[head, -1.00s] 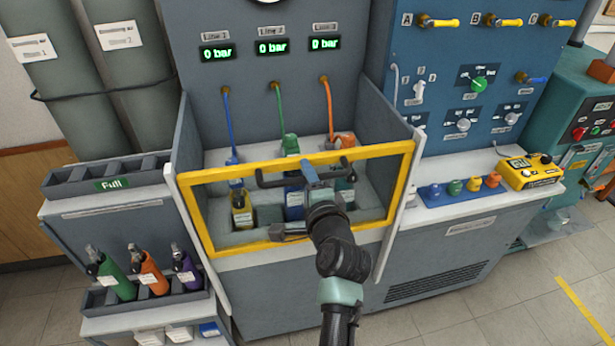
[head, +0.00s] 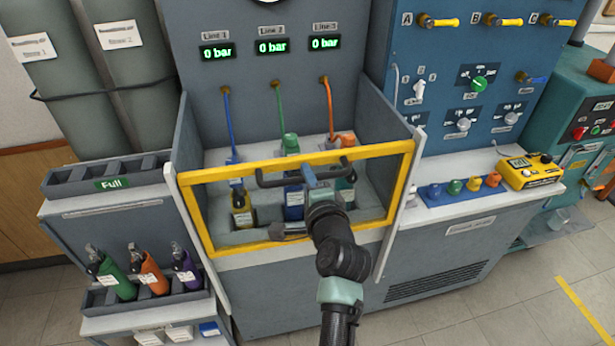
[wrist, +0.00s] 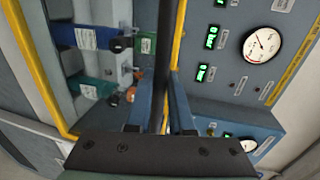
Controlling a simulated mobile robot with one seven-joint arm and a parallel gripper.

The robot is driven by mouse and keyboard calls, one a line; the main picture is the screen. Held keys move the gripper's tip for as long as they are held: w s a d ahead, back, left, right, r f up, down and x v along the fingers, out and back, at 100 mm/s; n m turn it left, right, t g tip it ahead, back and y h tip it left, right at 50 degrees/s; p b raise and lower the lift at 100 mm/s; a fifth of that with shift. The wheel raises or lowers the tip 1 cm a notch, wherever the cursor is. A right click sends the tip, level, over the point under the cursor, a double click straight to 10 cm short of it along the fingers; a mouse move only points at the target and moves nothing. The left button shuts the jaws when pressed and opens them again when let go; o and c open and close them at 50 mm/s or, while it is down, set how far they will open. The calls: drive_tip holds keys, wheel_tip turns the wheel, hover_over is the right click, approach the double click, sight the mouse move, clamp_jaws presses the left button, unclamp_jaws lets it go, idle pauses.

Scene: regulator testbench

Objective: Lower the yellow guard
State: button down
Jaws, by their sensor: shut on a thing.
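The yellow guard (head: 300,160) is a rectangular frame across the front of the test bay, between its two grey side walls. Bottles inside show through it. A black bar handle (head: 275,183) is on its upper part. My gripper (head: 309,178) is at the middle of this handle. In the wrist view, the blue fingers of my gripper (wrist: 162,115) are on both sides of the black handle (wrist: 165,50), shut on it. Yellow bars of the guard (wrist: 38,75) also show there. My wrist hides part of the lower frame in the head view.
At the left is a rack of bottles (head: 150,275). At the right, a blue tray of caps (head: 462,192) and a yellow meter (head: 530,173) lie on the counter.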

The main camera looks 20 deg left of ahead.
drive_tip(key=shift+f, duration=0.1)
idle(0.8)
wheel_tip(320, 180, down, 29)
drive_tip(key=b, duration=2.4)
drive_tip(key=shift+f+b, duration=0.15)
drive_tip(key=shift+b, duration=0.2)
drive_tip(key=c, duration=0.8)
unclamp_jaws()
drive_tip(key=shift+r, duration=0.2)
drive_tip(key=p+v, duration=0.2)
drive_tip(key=v, duration=1.1)
